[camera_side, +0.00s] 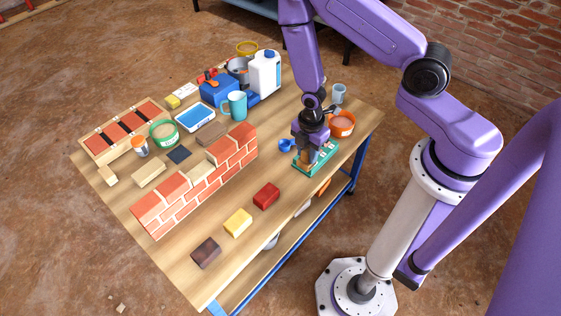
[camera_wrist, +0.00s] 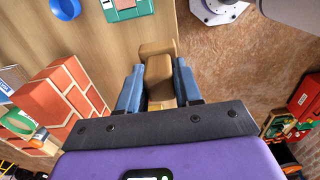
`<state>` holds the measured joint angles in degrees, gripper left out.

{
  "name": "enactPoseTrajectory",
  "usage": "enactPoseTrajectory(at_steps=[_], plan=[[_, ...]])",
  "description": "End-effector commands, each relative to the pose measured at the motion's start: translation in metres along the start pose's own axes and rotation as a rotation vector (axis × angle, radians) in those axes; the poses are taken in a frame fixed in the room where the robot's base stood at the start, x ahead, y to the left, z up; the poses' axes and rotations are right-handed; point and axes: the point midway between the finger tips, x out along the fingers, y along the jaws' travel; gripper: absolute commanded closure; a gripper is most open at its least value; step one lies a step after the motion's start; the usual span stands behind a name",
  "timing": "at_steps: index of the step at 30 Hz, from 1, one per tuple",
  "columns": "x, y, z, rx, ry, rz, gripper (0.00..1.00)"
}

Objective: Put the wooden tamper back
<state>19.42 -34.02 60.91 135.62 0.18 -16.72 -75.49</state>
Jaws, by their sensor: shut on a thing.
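My gripper (camera_side: 313,148) is over the right part of the table in the side view. Its two blue fingers are shut on the wooden tamper (camera_wrist: 158,72), a light brown block-like piece, in the wrist view. A bit of the tamper (camera_side: 313,156) shows below the fingers in the side view, in front of a green tray (camera_side: 329,149). The green tray also shows at the top of the wrist view (camera_wrist: 125,14), apart from the tamper there. I cannot tell whether the tamper touches anything below.
A brick wall piece (camera_side: 205,172) stands mid-table. Red (camera_side: 266,195), yellow (camera_side: 237,222) and dark (camera_side: 206,251) blocks lie along the front. A blue round item (camera_side: 285,145) and an orange tub (camera_side: 341,124) are close to my gripper. A teal mug (camera_side: 235,105) and white jug (camera_side: 264,72) stand behind.

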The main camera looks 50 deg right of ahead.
Motion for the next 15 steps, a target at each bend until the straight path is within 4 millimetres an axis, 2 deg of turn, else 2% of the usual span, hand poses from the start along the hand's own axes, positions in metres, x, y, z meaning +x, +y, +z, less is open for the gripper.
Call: enactPoseTrajectory(at_steps=[1,6,15], plan=[[0.005,0.011,0.0,0.001,0.001,0.002,0.98],[0.019,0.042,-0.001,0.001,0.0,0.002,0.98],[0.058,0.08,-0.002,-0.001,0.0,-0.001,0.98]])
